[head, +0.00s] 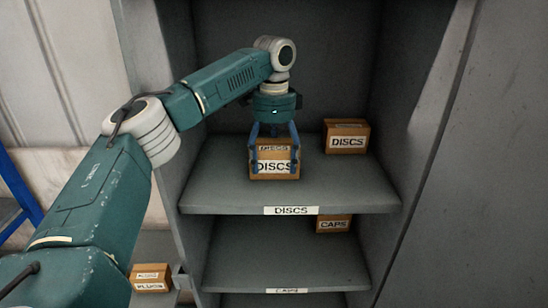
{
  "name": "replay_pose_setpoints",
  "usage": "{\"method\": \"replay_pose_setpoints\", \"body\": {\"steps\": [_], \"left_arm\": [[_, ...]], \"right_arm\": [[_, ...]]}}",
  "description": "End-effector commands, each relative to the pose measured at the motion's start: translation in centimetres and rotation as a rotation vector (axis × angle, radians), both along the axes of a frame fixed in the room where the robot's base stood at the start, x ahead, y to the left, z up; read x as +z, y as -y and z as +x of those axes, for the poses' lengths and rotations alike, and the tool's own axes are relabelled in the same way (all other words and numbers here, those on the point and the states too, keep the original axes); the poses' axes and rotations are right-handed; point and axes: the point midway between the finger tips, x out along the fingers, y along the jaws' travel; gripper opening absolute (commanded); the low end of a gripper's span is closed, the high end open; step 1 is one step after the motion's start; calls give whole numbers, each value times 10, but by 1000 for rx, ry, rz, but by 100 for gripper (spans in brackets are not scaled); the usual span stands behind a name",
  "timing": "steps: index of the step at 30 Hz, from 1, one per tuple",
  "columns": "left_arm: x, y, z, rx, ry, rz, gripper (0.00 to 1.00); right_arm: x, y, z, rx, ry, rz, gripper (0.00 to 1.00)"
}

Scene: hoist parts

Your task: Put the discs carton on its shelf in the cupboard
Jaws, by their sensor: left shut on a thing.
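A brown discs carton (275,177) with a white DISCS label is at the shelf labelled DISCS (230,197) in the grey cupboard. My left gripper (273,155) reaches down over the carton from above, its blue fingers on either side, shut on it. The carton looks upright and at or just above the shelf surface; I cannot tell whether its base touches. A second discs carton (346,137) stands on the same shelf, further back and to the right, apart from the held one. My right gripper is not in view.
A lower shelf labelled CAPS (270,265) holds a caps carton (335,225). Another small carton (151,278) sits outside the cupboard at lower left. The cupboard's side walls stand close on both sides. A blue frame (18,185) is at the left edge.

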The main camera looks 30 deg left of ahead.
Motion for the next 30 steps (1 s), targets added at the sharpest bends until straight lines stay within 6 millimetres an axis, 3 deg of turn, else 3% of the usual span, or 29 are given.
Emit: {"method": "replay_pose_setpoints", "body": {"steps": [2, 3, 6, 18, 30], "left_arm": [[-1, 0, 0, 0, 1, -1, 34], [-3, 0, 0, 0, -1, 1, 76], [-3, 0, 0, 0, -1, 1, 93], [5, 1, 1, 0, 4, 0, 93], [67, 1, 1, 0, 1, 0, 93]], "right_arm": [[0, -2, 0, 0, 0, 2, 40], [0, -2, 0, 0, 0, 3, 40], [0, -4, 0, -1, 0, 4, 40], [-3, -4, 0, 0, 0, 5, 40], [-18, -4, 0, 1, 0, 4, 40]]}}
